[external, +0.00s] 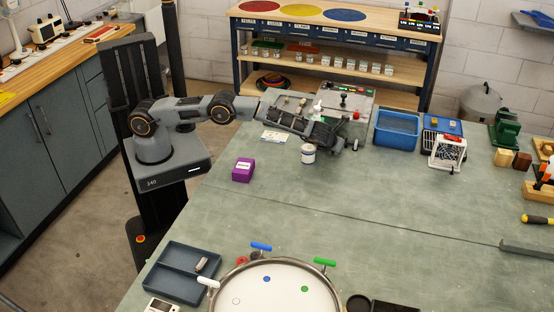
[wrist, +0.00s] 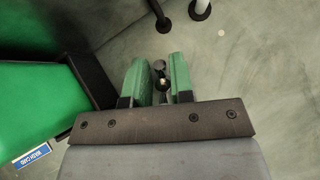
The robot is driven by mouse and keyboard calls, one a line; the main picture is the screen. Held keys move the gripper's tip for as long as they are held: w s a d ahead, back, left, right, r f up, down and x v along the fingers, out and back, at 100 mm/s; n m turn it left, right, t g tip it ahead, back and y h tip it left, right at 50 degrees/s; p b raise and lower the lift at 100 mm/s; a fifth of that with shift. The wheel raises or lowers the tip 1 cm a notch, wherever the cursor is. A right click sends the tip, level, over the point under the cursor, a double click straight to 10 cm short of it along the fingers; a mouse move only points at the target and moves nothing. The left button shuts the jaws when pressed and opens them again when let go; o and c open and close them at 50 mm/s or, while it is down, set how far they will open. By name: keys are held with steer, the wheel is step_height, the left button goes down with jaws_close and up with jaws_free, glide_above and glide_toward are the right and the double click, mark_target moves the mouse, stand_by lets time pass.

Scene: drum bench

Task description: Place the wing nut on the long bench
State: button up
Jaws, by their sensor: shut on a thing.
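My gripper (external: 338,146) is low over the far part of the large green-topped bench (external: 330,205), to the right of a white jar. In the wrist view my gripper (wrist: 160,72) has two green fingers closed around a small dark metallic piece, which I take as the wing nut (wrist: 161,80). Only part of it shows between the fingers, and its wings cannot be made out. In the external view it is too small or hidden to see. A wood-topped counter (external: 55,62) runs along the left wall. The pictures do not settle which bench is the long one.
The white jar (external: 308,154) and a purple box (external: 243,169) stand near my arm. A blue bin (external: 397,130) is to the right, a control panel (external: 345,100) behind. A drum (external: 275,285) and grey tray (external: 185,273) are in front. The bench middle is clear.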

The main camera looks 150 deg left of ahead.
jaws_close()
